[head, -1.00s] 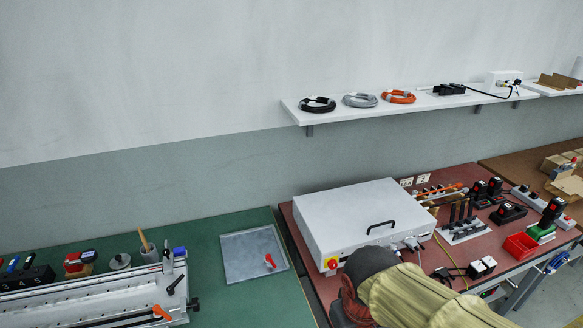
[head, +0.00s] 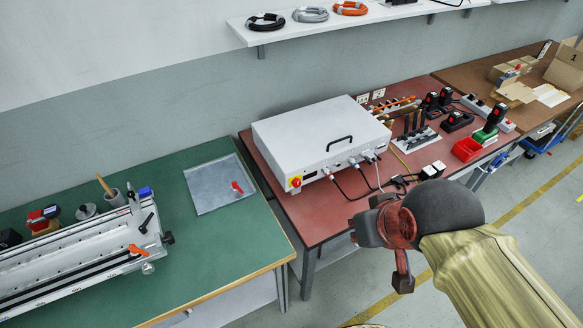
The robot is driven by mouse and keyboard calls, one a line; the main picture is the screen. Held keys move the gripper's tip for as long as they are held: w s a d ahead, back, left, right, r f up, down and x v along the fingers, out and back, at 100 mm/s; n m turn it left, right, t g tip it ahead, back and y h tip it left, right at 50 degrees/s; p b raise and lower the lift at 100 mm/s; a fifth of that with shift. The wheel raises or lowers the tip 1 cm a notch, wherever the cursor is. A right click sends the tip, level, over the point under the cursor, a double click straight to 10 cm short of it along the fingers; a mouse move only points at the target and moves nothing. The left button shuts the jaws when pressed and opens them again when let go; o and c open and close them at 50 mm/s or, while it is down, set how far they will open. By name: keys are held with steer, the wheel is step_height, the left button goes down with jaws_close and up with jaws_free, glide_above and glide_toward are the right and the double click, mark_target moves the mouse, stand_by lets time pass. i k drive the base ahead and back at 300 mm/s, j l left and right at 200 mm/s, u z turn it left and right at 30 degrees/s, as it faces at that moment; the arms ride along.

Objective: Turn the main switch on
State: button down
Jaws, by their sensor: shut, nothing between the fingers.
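The main switch (head: 295,182), a red knob on a yellow plate, sits at the lower left of the front face of a white control box (head: 318,128). The box has a black handle and stands on the red-topped bench. The knob's exact turn position is too small to tell. My gripper (head: 402,284) is at the lower right, in front of the bench edge, shut and empty. It is to the right of the switch and lower in the picture, clearly apart from it. Nothing hides the switch.
Cables and plugs (head: 355,162) hang from the box's front. A red bin (head: 467,149) and several tools stand farther right. A green-topped bench (head: 222,245) with a metal tray (head: 208,192) is at left. The floor in front of the red bench is clear.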

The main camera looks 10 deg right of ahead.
mark_target(296, 183)
steer(key=j, duration=0.45)
steer(key=k+j, duration=0.15)
steer(key=j, duration=0.75)
steer(key=k+z, duration=0.05)
